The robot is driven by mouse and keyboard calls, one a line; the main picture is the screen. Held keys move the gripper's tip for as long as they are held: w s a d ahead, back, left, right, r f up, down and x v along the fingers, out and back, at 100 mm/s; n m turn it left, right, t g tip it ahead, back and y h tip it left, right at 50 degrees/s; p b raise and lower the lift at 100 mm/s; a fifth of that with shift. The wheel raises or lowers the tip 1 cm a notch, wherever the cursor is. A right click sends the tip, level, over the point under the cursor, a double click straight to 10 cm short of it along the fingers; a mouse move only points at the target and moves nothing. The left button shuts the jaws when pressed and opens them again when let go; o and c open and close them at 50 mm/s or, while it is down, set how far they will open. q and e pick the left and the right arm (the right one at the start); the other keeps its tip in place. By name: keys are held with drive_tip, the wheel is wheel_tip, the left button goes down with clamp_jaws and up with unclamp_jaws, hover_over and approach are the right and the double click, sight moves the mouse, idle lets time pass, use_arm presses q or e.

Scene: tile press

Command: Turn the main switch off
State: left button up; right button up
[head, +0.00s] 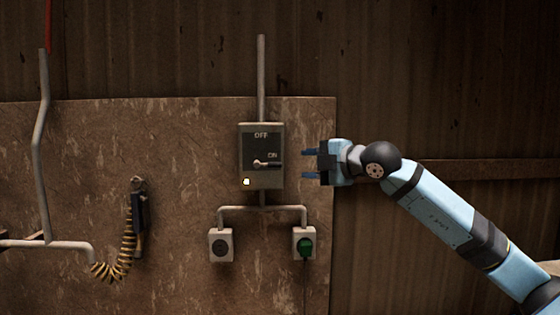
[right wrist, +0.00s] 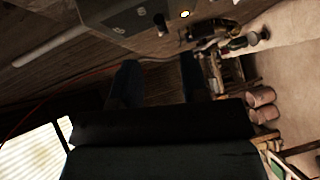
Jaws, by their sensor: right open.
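The main switch box (head: 261,178) is a grey box mounted on the wall panel, with a dark face marked OFF at the top and ON lower down. Its lever (head: 265,164) lies roughly level beside the ON mark, and a small light glows at the lower left. My right gripper (head: 308,163) is open and empty, just right of the box and apart from it, fingers pointing left. In the right wrist view the box (right wrist: 118,18) is at the top, beyond the two open fingers (right wrist: 158,82). My left gripper is not in view.
Below the box are a socket with a dark round face (head: 221,245) and one with a green plug (head: 304,243) and hanging cable. A handset with a coiled yellow cord (head: 128,245) hangs at left. A conduit (head: 261,78) runs up from the box. The wall above the gripper is clear.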

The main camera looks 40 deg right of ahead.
sight(278, 165)
drive_tip(key=p+x, duration=0.3)
drive_tip(key=x, duration=0.6)
drive_tip(key=shift+w+a, duration=0.1)
drive_tip(key=shift+w, duration=0.05)
clamp_jaws()
